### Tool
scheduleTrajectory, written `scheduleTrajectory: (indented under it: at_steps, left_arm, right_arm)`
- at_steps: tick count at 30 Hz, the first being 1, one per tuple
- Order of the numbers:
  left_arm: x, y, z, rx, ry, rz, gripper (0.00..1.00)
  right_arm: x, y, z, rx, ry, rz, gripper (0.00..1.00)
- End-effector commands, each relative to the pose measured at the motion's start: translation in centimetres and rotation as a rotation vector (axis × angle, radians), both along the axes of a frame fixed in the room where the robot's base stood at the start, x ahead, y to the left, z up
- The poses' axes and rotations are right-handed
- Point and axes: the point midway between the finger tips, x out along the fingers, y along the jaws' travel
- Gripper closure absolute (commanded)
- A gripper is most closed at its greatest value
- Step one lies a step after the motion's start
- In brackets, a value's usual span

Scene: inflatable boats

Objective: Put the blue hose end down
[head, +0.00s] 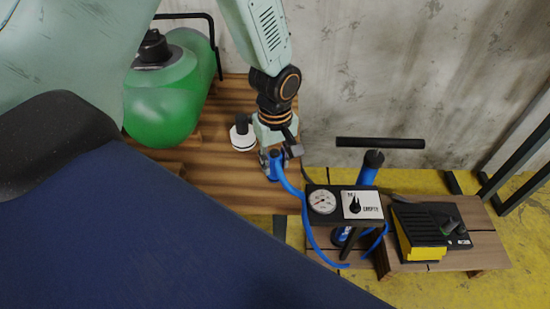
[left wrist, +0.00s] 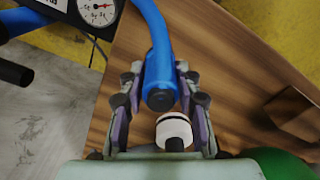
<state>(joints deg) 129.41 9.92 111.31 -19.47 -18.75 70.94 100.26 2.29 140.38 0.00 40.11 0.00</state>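My left gripper (head: 275,166) is over the wooden bench top. It is shut on the blue hose end (head: 275,172), with one finger on each side of it. In the left wrist view the blue hose end (left wrist: 160,92) sits between the fingers of the left gripper (left wrist: 160,80), its dark opening facing the camera. The hose runs from there toward the pump with the gauge (head: 322,202). I cannot tell whether the hose end touches the wood. My right gripper is not in view.
A white and black round piece (head: 243,136) is close to the gripper on the wooden bench (head: 222,178). A green tank (head: 165,105) stands at the upper left. A dark blue boat surface (head: 150,240) fills the lower left. A black-yellow foot pump (head: 420,232) is at right.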

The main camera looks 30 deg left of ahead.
Motion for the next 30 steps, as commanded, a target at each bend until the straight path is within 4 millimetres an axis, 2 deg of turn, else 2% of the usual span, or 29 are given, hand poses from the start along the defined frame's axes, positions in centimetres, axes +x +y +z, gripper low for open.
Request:
scheduleTrajectory:
  at_steps: [1, 6, 17, 20, 30]
  left_arm:
    - [0.0, 0.0, 0.0, 0.0, 0.0, 0.0, 0.61]
    - [0.0, 0.0, 0.0, 0.0, 0.0, 0.0, 0.46]
    - [0.1, 0.0, 0.5, 0.0, -0.002, 0.0, 0.46]
    - [0.1, 0.0, 1.9, 0.0, -0.002, 0.0, 0.46]
    - [0.1, 0.0, 9.0, 0.0, -0.004, 0.0, 0.46]
  right_arm:
    - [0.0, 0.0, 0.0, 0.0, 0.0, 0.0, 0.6]
    - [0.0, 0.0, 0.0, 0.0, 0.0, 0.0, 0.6]
    - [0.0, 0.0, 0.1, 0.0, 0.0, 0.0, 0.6]
    - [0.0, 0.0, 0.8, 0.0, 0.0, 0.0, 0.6]
    - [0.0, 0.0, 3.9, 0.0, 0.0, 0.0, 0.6]
